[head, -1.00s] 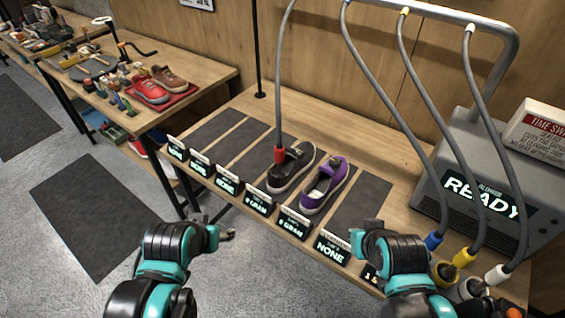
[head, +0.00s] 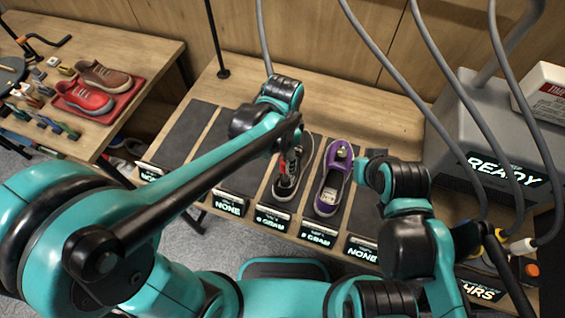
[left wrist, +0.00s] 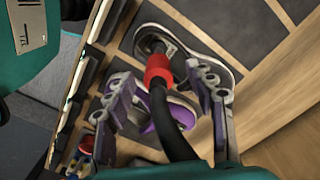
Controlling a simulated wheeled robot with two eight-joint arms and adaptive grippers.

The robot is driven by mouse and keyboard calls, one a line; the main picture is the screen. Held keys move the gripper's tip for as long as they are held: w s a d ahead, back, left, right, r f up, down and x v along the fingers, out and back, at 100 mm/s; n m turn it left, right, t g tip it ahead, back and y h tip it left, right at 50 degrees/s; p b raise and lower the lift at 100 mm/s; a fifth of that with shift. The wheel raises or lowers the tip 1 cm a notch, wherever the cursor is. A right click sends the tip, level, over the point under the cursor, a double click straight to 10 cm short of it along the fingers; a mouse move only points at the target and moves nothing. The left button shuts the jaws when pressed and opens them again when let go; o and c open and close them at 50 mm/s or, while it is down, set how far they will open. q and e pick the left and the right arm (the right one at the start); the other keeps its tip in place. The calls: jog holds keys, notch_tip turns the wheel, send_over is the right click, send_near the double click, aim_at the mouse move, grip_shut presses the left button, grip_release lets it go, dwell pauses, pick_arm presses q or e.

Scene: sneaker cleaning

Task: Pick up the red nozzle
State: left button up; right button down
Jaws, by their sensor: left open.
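The red nozzle (left wrist: 158,68) hangs on a dark hose over the dark sneaker (left wrist: 187,38). In the left wrist view it lies between the two spread fingers of my left gripper (left wrist: 160,75), which is open. In the head view the left gripper (head: 287,148) is over the dark sneaker (head: 286,187), and a little of the red nozzle (head: 284,164) shows beneath my arm. My right gripper (head: 365,172) is by the purple sneaker (head: 330,190); its fingers are not clear.
Grey hoses hang in front of the grey machine (head: 465,120) reading READY at the right. Small label displays (head: 318,234) line the table's front edge. Another table at the left holds a red tray (head: 122,102) with a red and a brown shoe.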

pick_arm(q)
jog(key=shift+w+d+f, duration=0.1)
jog(key=shift+w+f, duration=0.05)
jog(key=shift+w, duration=0.05)
jog(key=shift+f, duration=0.35)
jog(key=f+b, duration=0.1)
jog(key=f, duration=0.1)
jog(key=f+b, duration=0.1)
jog(key=f, duration=0.4)
jog(key=shift+s+d+b, duration=0.2)
jog(key=shift+d+b, duration=0.1)
jog(key=shift+b, duration=0.1)
grip_shut()
